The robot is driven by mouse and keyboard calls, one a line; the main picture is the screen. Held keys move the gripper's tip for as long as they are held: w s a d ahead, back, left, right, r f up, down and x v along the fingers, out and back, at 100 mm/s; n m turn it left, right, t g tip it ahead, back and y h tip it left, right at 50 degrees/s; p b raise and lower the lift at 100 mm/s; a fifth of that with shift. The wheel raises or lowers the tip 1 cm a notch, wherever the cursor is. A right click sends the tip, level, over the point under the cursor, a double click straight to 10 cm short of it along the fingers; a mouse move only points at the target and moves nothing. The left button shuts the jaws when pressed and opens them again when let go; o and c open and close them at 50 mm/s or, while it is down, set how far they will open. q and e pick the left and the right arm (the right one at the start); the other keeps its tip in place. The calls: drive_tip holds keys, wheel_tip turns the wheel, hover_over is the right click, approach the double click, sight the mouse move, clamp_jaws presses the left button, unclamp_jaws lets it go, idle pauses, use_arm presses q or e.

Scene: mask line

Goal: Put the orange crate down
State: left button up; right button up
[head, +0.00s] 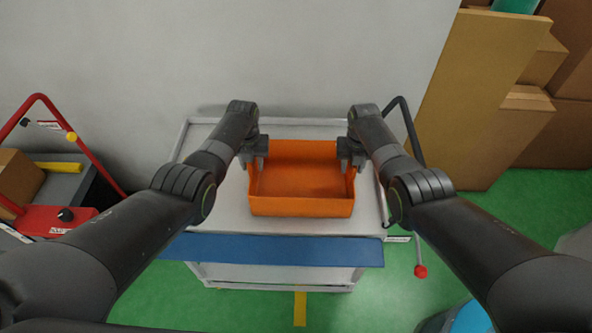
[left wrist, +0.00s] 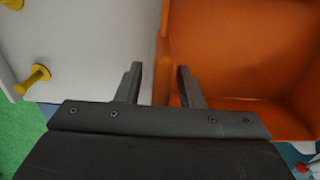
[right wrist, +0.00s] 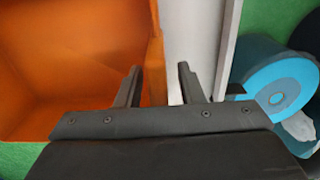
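The empty orange crate (head: 300,207) is over the white cart top (head: 232,215), near its middle, and looks level and resting on it. My left gripper (head: 255,160) is at the crate's left wall, with its fingers (left wrist: 160,85) apart on either side of the wall and a gap showing. My right gripper (head: 350,162) is at the right wall, its fingers (right wrist: 158,85) also apart with the wall between them. The crate's underside is hidden.
A blue strip (head: 270,250) runs along the cart's near edge. A red-framed trolley (head: 60,218) stands at left. Cardboard boxes (head: 560,135) and a tall board (head: 470,90) stand at right. A blue roll (right wrist: 275,88) is beyond the cart's right side.

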use_arm(q)
wheel_tip(320, 180, up, 11)
drive_tip(key=shift+r, duration=0.35)
use_arm(e)
drive_tip(key=shift+r, duration=0.1)
wheel_tip(320, 180, up, 12)
drive_tip(key=shift+f, duration=0.1)
idle(0.6)
idle(0.4)
